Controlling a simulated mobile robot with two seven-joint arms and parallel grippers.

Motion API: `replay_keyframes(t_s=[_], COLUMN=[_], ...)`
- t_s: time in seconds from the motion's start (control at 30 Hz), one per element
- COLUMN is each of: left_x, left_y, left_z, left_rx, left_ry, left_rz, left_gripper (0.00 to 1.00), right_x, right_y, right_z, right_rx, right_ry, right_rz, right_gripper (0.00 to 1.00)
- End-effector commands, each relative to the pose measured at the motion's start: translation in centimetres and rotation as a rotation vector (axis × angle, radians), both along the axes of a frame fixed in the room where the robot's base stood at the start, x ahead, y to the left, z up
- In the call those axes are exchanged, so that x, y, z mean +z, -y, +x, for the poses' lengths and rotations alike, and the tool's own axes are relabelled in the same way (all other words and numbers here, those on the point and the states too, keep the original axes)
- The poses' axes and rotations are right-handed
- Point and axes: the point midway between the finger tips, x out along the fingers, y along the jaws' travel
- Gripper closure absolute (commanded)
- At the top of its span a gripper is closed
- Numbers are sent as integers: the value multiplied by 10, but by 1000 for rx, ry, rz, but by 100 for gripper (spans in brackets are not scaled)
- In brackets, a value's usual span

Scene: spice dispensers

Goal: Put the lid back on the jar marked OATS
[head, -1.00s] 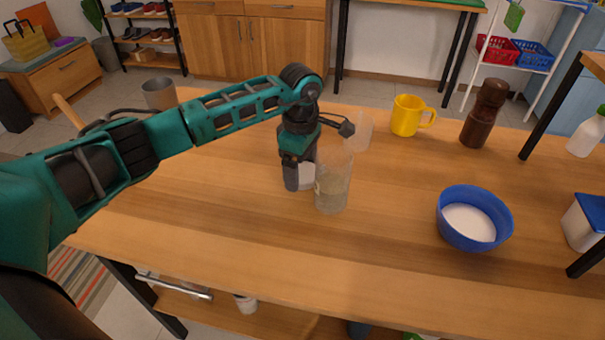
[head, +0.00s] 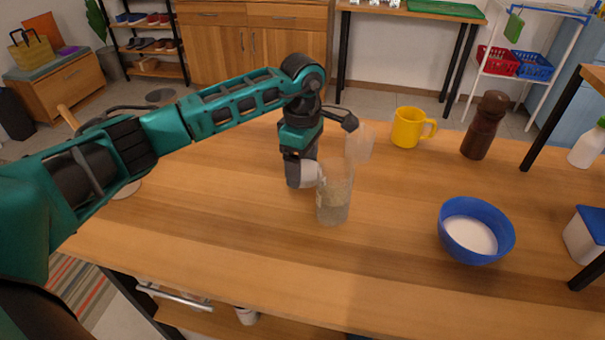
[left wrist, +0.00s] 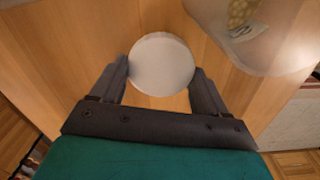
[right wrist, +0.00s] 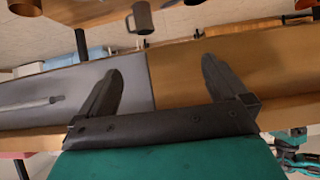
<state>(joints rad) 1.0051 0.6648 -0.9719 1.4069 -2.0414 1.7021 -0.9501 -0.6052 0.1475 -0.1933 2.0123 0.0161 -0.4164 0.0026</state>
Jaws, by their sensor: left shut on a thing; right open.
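My left gripper (head: 303,178) is shut on a white round lid (head: 309,174), holding it above the table just left of a clear jar. In the left wrist view the lid (left wrist: 161,64) sits between both fingers (left wrist: 160,82). The clear jar (head: 333,204) stands upright and open, with pale contents low inside. It also shows at the upper right of the left wrist view (left wrist: 265,35), with a label I cannot read. A clear, empty-looking vessel (head: 359,144) shows behind the jar. My right gripper (right wrist: 162,72) is open and empty, away from the jar.
A yellow mug (head: 407,128) and a brown mill (head: 484,126) stand at the back. A blue bowl (head: 476,232) with white contents is right of the jar. A white box with a blue lid (head: 584,236) stands at the right edge. The front middle of the table is clear.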

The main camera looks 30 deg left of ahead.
Motion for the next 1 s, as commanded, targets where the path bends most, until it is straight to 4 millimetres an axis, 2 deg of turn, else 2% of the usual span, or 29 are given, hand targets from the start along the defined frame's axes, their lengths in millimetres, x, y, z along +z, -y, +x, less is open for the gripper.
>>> replay_keyframes(t_s=[0.03,0.3,0.5,0.7,1.0], left_x=[16,93,135,156,160], left_y=[0,0,0,0,0], left_z=[1,1,1,0,0], left_rx=[-1,0,0,-1,-1], left_ry=[6,5,4,1,-1], left_rz=[0,0,0,0,0], left_gripper=[54,54,54,54,54], right_x=[2,6,5,0,2], right_y=[1,4,6,7,5], right_z=[0,0,-3,-6,-5], right_rx=[0,-2,-4,-6,-13], right_ry=[0,9,2,-10,-8], right_rz=[-4,-9,-13,-17,-8], right_gripper=[0,0,0,0,0])
